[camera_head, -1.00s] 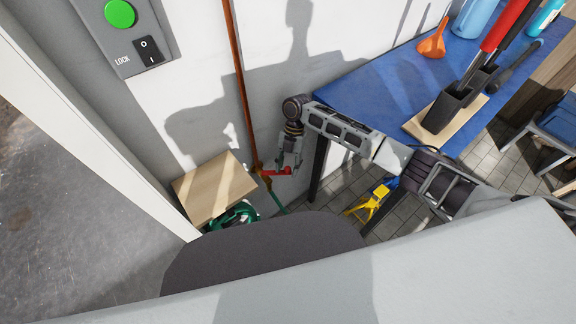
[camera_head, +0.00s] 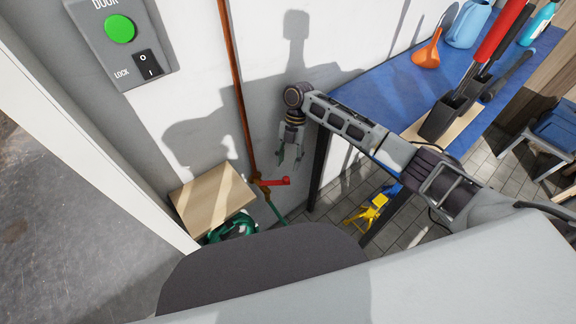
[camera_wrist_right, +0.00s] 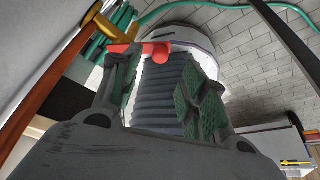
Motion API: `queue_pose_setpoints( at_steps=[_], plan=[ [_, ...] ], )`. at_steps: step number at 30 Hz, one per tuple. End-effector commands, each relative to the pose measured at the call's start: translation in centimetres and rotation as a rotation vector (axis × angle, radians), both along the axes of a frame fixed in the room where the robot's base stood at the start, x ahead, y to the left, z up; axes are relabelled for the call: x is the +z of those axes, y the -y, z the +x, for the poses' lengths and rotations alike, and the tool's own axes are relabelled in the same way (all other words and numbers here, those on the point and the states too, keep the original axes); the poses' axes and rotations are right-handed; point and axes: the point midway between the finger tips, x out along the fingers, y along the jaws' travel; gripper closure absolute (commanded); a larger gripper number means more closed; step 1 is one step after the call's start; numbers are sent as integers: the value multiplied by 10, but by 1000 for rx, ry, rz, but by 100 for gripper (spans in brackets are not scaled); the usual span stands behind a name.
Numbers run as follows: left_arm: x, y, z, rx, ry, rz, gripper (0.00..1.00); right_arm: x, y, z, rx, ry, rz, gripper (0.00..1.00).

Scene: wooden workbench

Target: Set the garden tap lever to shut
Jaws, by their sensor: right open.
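The garden tap (camera_head: 257,180) is a brass fitting low on the copper pipe by the wall. Its red lever (camera_head: 277,182) sticks out to the right, roughly square across the pipe. In the right wrist view the brass tap (camera_wrist_right: 110,27) is at top left, and the lever (camera_wrist_right: 156,52) lies by the tip of the left finger. My right gripper (camera_head: 290,164) is open and empty, just above the lever in the head view. Its two fingers also show spread in the right wrist view (camera_wrist_right: 162,80). I cannot tell whether a finger touches the lever. My left gripper is out of view.
A cardboard-coloured box (camera_head: 212,197) and a coiled green hose (camera_head: 232,229) are left of the tap. The blue-topped bench (camera_head: 385,95) is to the right, with its dark leg near my right arm. A yellow object (camera_head: 368,211) lies on the floor under it.

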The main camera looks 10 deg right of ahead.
Motion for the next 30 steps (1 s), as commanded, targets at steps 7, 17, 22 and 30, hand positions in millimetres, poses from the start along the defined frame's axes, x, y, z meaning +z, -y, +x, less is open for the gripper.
queue_pose_setpoints(
  at_steps=[7, 17, 22, 30],
  plan=[
    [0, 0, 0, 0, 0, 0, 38, 4, 1, 1, 0, 0, 0, 57],
    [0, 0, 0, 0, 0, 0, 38, 1, -1, -1, -8, -1, -2, 84],
    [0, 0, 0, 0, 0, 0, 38, -6, -8, -8, -43, 1, -9, 100],
    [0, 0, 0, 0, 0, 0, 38, -27, -30, -29, -178, 9, -30, 100]
  ],
)
